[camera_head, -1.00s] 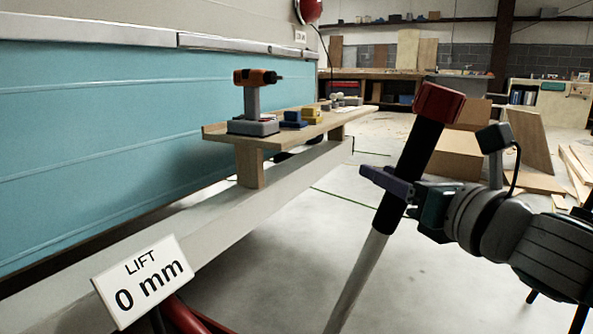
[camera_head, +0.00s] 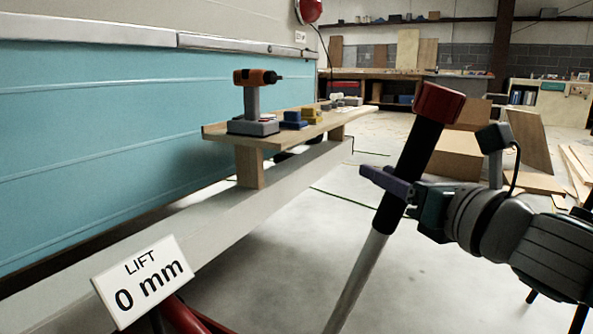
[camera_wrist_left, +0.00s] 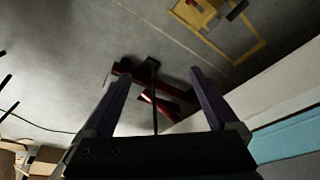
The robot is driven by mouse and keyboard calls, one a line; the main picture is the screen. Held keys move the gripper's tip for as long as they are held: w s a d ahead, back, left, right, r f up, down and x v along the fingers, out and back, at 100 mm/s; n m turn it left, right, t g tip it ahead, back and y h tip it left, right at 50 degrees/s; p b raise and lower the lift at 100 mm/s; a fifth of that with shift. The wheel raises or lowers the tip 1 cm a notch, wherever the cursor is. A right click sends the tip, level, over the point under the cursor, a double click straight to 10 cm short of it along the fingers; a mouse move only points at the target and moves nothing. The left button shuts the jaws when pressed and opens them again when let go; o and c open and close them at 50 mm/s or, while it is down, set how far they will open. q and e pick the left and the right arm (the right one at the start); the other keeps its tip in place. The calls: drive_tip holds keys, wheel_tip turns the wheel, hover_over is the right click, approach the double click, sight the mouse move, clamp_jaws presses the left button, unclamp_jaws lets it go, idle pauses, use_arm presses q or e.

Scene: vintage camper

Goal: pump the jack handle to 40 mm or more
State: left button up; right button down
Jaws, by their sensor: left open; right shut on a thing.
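The jack handle (camera_head: 408,172) is a silver pole with a black grip and a red end cap, tilted with its top to the right in the head view. My right gripper (camera_head: 386,182) is shut on its black grip below the cap. A sign (camera_head: 144,283) at lower left reads LIFT 0 mm. Part of the red jack (camera_head: 184,314) shows beside the sign. The left wrist view shows the red jack (camera_wrist_left: 150,98) on the floor between the fingers of my left gripper (camera_wrist_left: 155,85), which is open and empty.
A wooden shelf (camera_head: 290,130) along the teal camper side (camera_head: 100,150) holds an orange and black drill (camera_head: 254,78) and small blue and yellow items. Cardboard boxes (camera_head: 462,150) stand behind the handle. A yellow frame (camera_wrist_left: 222,25) lies at the top of the left wrist view. The floor between shelf and handle is clear.

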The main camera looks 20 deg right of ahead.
drive_tip(key=shift+n+g, duration=0.4)
drive_tip(key=shift+g, duration=0.1)
drive_tip(key=w+a+p, duration=0.1)
drive_tip(key=w, duration=0.1)
drive_tip(key=w+a+p, duration=0.2)
drive_tip(key=shift+a+r, duration=0.3)
drive_tip(key=shift+r, duration=0.1)
drive_tip(key=c, duration=0.8)
unclamp_jaws()
drive_tip(key=shift+w+a, duration=0.1)
drive_tip(key=shift+c, duration=0.2)
drive_tip(key=o, duration=0.4)
drive_tip(key=shift+w+a+r, duration=0.15)
drive_tip(key=shift+w+a, duration=0.05)
drive_tip(key=shift+w, duration=0.1)
drive_tip(key=shift+s+d, duration=0.1)
